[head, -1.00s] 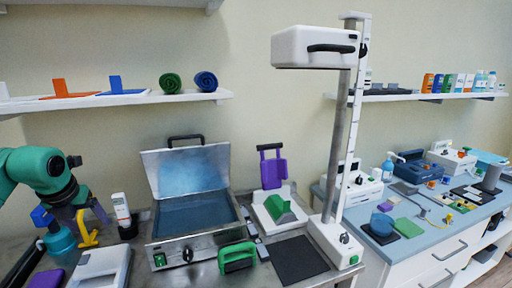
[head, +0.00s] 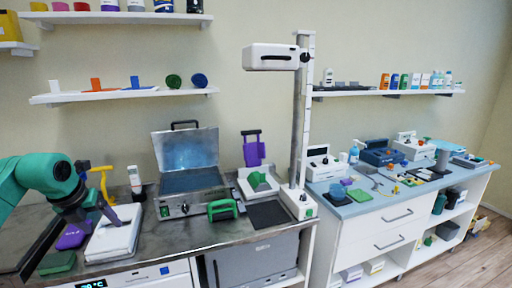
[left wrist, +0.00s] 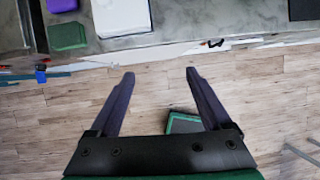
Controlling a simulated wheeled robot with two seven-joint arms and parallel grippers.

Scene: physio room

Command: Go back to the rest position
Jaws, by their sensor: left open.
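My left arm comes in from the left edge in the head view. Its left gripper (head: 70,242) hangs empty with its fingers apart, in front of the left part of the steel bench (head: 190,236). In the left wrist view the left gripper (left wrist: 160,74) shows two dark fingers spread wide with nothing between them. They are over the wooden floor (left wrist: 155,100), just off the bench's front edge. My right gripper is in neither view.
The bench holds a white device (head: 112,240), a purple block (head: 73,236), a green block (head: 57,263), an open steel bath (head: 188,205) and a lamp stand (head: 300,130). A blue-topped cabinet (head: 390,215) stands right. Floor in front is open.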

